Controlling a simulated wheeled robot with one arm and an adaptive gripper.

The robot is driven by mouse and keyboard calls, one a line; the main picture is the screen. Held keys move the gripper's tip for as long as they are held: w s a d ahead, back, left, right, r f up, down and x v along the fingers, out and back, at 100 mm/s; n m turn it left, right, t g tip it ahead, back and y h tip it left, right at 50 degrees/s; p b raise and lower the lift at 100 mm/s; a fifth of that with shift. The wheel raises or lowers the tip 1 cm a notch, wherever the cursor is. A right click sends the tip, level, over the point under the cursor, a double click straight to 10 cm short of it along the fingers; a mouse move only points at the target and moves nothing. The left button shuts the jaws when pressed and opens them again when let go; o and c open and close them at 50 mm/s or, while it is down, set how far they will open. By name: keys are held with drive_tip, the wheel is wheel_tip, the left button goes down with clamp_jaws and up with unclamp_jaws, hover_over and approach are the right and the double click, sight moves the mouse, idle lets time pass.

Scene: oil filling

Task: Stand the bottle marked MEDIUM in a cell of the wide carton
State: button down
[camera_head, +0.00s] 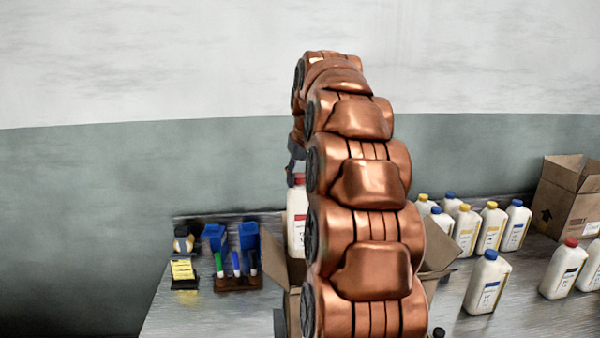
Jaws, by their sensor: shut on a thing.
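My gripper (293,168) points down, largely hidden behind my copper arm, and is shut on a white bottle at its red cap. This bottle (297,222) hangs upright above or at the mouth of an open carton (293,300); I cannot tell whether its base is inside. The carton's flaps are spread, and my arm hides most of it, including its cells. The bottle's label is partly hidden and too small to read, so I cannot confirm MEDIUM or which carton is the wide one.
Several white bottles with blue, yellow and red caps, such as a blue-capped one (488,285), stand right of the carton. Another open carton (572,200) stands at far right. A marker holder (238,283) and a yellow-labelled item (183,270) sit on the table's left.

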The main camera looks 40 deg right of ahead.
drive_tip(key=b, duration=0.4)
hover_over(300, 249)
drive_tip(key=w+d, duration=0.1)
drive_tip(key=d, duration=0.1)
drive_tip(key=f, duration=1.1)
drive_tip(key=shift+w+a, duration=0.2)
drive_tip(key=shift+a, duration=0.05)
drive_tip(key=shift+f+b, duration=3.1)
drive_tip(key=shift+f, duration=2.55)
drive_tip(key=shift+f+b, duration=1)
drive_tip(key=shift+f, duration=0.7)
drive_tip(key=c, duration=0.6)
unclamp_jaws()
drive_tip(key=shift+f, duration=0.1)
drive_tip(key=shift+c, duration=0.2)
drive_tip(key=v, duration=1.2)
